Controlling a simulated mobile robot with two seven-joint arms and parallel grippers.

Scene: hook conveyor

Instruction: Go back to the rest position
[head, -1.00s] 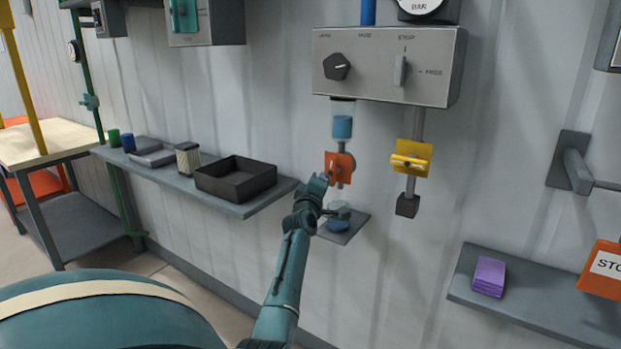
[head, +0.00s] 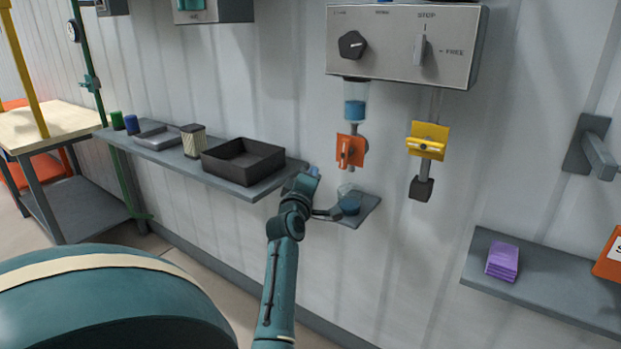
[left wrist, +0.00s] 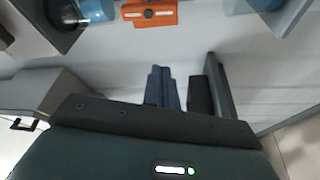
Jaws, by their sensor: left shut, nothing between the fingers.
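My left gripper (head: 313,173) is in front of the wall, below and left of the orange valve handle (head: 350,151), and apart from it. Its fingers show closed together and empty in the left wrist view (left wrist: 162,72). The orange handle also shows at the top of that view (left wrist: 149,13). The left arm reaches up from the bottom of the head view. My right gripper is not in view.
A control box (head: 390,62) and yellow handle (head: 428,141) are above right.

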